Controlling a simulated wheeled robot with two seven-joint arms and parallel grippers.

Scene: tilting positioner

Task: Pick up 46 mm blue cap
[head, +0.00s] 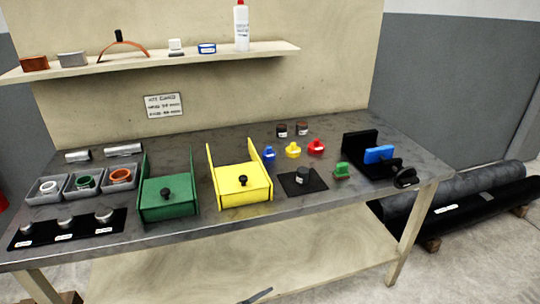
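A small blue cap (269,153) stands on the grey workbench, right of the yellow box and at the left end of a row with a yellow cap (293,150) and a red cap (316,147). No size marking is readable on it. A green piece (342,170) sits nearer the front edge. Another blue part (379,154) is on a black fixture (360,143) at the right, and a blue ring-like item (207,48) lies on the upper shelf. I cannot make out either of my grippers in this view.
A yellow box (243,199) and a green box (168,209) with black knobs stand left of the caps. Two small jars (302,128) stand behind. A dark thin piece (257,297) shows at the bottom edge, unidentified.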

